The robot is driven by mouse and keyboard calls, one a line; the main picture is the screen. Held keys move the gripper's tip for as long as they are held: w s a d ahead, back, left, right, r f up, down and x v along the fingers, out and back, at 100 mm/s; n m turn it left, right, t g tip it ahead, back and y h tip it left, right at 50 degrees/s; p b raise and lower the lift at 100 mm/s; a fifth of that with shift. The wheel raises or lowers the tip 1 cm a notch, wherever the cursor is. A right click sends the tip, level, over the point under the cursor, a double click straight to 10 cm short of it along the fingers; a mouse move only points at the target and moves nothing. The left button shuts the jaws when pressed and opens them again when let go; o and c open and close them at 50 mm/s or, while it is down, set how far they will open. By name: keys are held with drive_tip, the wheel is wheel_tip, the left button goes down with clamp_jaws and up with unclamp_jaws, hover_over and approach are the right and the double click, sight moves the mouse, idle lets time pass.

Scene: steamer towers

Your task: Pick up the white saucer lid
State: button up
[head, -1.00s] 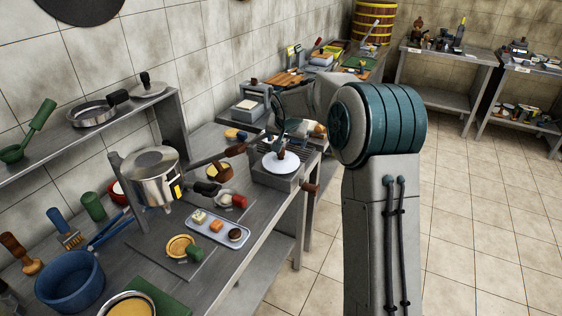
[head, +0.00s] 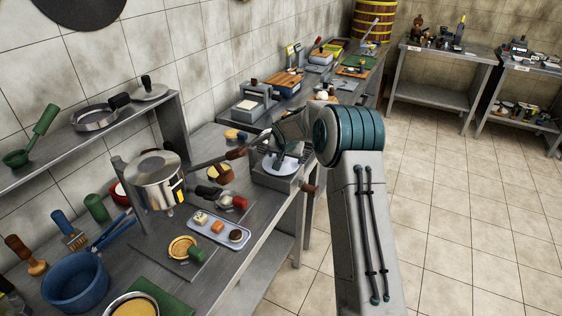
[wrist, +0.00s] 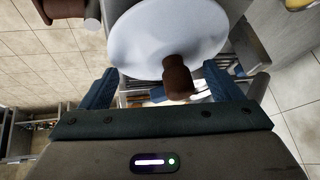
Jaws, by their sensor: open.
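The white saucer lid (head: 281,165) sits on the grey box-like stove at the far right of the near counter. In the wrist view the lid (wrist: 150,35) is a white disc with a brown knob (wrist: 178,77). My gripper (wrist: 158,72) is open, with one blue finger on each side of the knob. The knob is nearer the right finger, and neither finger visibly grips it. In the head view my gripper (head: 290,142) is just above the lid and hides its knob and part of its top.
The stove (head: 268,180) has a brown knob (head: 309,189) on its right side. A shelf (head: 140,112) runs along the wall. The tiled floor at right is clear.

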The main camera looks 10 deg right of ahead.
drive_tip(key=shift+w+f, duration=0.1)
drive_tip(key=shift+f, duration=0.05)
drive_tip(key=shift+s, duration=0.2)
clamp_jaws()
drive_tip(key=shift+f, duration=0.15)
drive_tip(key=shift+s+f, duration=0.1)
drive_tip(key=shift+d+f+b, duration=0.1)
drive_tip(key=shift+b, duration=0.55)
drive_tip(key=shift+s, duration=0.7)
drive_tip(key=s+a+b, duration=0.1)
drive_tip(key=s+b, duration=0.1)
drive_tip(key=s, duration=0.6)
drive_tip(key=s+a+r+b, duration=0.1)
drive_tip(key=s+b, duration=0.2)
drive_tip(key=s, duration=0.5)
drive_tip(key=shift+a+b, duration=0.35)
